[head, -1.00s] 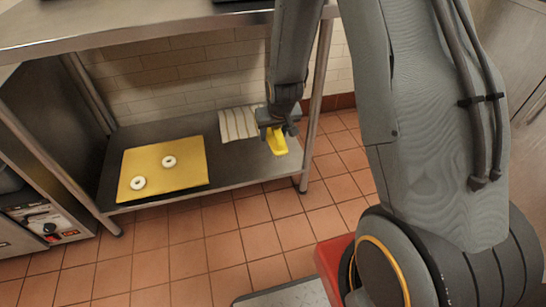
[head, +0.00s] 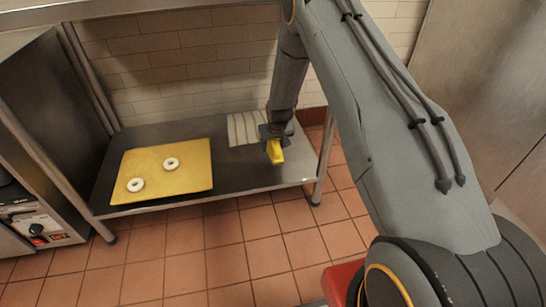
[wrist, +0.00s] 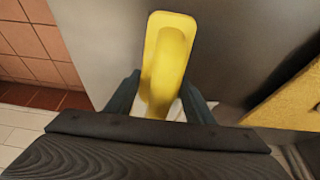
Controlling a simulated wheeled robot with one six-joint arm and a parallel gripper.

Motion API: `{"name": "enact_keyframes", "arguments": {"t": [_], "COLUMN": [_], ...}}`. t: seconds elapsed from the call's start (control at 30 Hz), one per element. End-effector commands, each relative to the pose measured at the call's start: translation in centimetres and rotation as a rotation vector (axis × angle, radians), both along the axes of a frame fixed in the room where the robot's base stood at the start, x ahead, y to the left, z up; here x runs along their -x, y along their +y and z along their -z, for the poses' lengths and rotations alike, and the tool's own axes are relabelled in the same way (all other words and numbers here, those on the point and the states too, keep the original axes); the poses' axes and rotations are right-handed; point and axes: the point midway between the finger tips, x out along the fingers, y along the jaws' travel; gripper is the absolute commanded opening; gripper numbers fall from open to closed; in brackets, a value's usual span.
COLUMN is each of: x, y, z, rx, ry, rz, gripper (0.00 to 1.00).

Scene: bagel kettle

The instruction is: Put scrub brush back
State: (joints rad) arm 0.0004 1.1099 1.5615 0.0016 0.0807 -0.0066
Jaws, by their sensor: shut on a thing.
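The scrub brush (head: 275,152) is yellow and sits in my gripper (head: 272,133) over the right part of the low steel shelf (head: 240,178). In the wrist view the brush (wrist: 168,60) lies between the two dark fingers of my gripper (wrist: 160,98), which are shut on it. Its far end points away from the wrist. I cannot tell whether the brush touches the shelf. Its lower side is hidden.
A striped cloth (head: 243,128) lies behind and left of my gripper. A yellow board (head: 190,185) with two white rings (head: 171,164) on it lies on the shelf's left. A shelf leg (head: 323,160) stands at right. Bare steel lies between board and brush.

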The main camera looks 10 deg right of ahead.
Motion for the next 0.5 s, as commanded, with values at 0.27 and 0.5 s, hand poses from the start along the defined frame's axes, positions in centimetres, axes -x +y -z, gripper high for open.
{"name": "enact_keyframes", "arguments": {"t": [0.27, 0.5], "x": [-0.1, -0.1], "y": [0.0, 0.0], "z": [3.1, 4.5], "rx": [0.0, 0.0], "ry": [-0.002, -0.003], "rz": [0.0, 0.0], "gripper": [0.3, 0.3]}}
